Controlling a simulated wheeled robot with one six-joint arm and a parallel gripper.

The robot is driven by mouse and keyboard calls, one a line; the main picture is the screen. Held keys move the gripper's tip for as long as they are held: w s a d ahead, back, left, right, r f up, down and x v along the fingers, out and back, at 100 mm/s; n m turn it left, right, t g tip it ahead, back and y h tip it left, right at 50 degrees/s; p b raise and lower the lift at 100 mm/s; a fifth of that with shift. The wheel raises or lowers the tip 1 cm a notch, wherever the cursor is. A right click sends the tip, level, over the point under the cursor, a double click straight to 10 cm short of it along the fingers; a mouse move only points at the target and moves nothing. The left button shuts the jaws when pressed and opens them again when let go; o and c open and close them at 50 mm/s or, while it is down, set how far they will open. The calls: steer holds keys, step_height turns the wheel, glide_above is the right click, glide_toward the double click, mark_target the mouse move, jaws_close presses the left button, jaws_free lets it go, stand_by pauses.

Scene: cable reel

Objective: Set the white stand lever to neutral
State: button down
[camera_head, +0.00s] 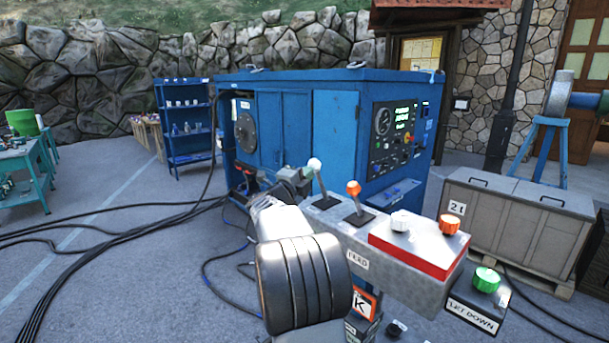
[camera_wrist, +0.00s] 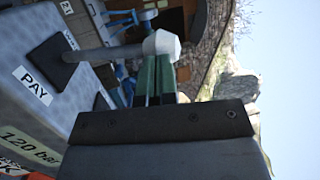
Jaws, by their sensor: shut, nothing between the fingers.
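The white stand lever (camera_head: 315,166) rises from a black base plate on the grey control stand (camera_head: 405,265); in the head view it leans up and to the left. In the wrist view its pale knob (camera_wrist: 162,44) is right at the tips of my gripper (camera_wrist: 156,62), and its shaft runs left to the black plate by a PAY label. My gripper (camera_head: 303,176) is shut with nothing between its green-grey fingers, beside the knob on its left in the head view. Whether the fingertips touch the knob I cannot tell. My arm hides part of the stand's left end.
An orange-knobbed lever (camera_head: 353,188) stands close to the right of the white one. A red-edged panel (camera_head: 415,250) beyond it carries a white and an orange knob. A blue machine cabinet (camera_head: 340,125) stands behind. Black cables (camera_head: 110,232) lie on the ground at left.

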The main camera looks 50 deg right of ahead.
steer(key=r+p, duration=0.1)
steer(key=d+r+y+p, duration=0.1)
steer(key=p, duration=0.1)
steer(key=shift+s+d+r, duration=0.1)
steer(key=shift+d, duration=0.2)
steer(key=d, duration=0.2)
steer(key=d+r+b, duration=0.1)
steer(key=d, duration=0.1)
steer(key=shift+s+d, duration=0.15)
steer(key=shift+d, duration=0.05)
steer(key=s+a+r+b, duration=0.1)
steer(key=a+r+b, duration=0.1)
steer(key=a, duration=1.1)
steer(key=shift+s+a+r+b, duration=0.35)
steer(key=shift+b, duration=0.3)
